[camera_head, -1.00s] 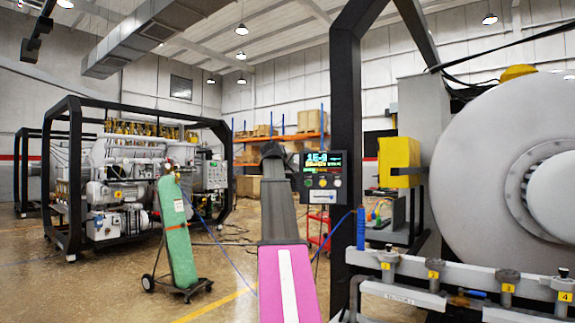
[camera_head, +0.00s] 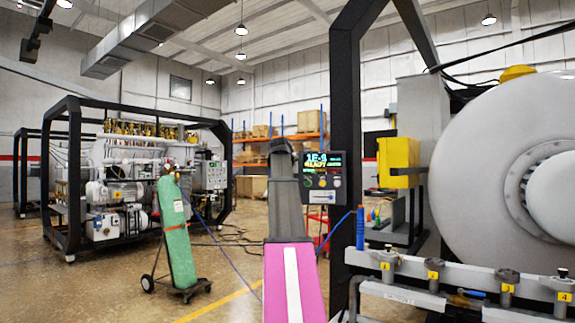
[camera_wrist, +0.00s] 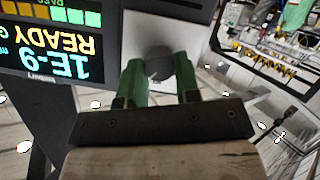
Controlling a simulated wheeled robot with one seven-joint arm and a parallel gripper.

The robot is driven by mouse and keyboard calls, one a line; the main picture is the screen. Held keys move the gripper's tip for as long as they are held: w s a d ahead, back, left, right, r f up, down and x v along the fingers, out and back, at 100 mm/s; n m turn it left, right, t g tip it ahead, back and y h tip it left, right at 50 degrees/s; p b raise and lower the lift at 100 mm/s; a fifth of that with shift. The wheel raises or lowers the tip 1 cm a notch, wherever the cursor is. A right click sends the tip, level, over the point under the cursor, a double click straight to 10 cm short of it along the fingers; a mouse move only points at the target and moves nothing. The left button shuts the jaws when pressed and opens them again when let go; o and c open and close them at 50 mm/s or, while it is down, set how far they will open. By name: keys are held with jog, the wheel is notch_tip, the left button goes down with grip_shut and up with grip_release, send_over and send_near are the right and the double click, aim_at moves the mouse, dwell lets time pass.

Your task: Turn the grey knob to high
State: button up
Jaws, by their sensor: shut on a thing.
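The grey knob (camera_wrist: 159,62) sits on a white square plate (camera_wrist: 152,35) in the wrist view, beside a lit display (camera_wrist: 50,45) that appears upside down. My gripper (camera_wrist: 159,74) has its two green fingers on either side of the knob, shut on it. Which setting the knob points to cannot be read. In the head view, the control box (camera_head: 322,184) hangs by the black frame post, with its lit screen (camera_head: 323,159) on top. My arm reaches up to the box's left side, and the gripper and grey knob are hidden behind it there.
A black frame post (camera_head: 346,120) stands right of the box, with a yellow block (camera_head: 398,163) and a large grey round vessel (camera_head: 490,150) beyond. A green cylinder (camera_head: 177,230) on a cart stands left on open floor. A valve rail (camera_head: 430,268) runs at lower right.

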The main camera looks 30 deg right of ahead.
jog(key=m+t+y, duration=0.1)
jog(key=m, duration=0.2)
jog(key=shift+s+d+y, duration=0.1)
jog(key=shift+y, duration=0.2)
jog(key=shift+m, duration=0.3)
jog(key=o, duration=0.9)
jog(key=shift+s, duration=0.1)
jog(key=v, duration=1)
jog(key=shift+s+r, duration=0.1)
jog(key=shift+s, duration=0.2)
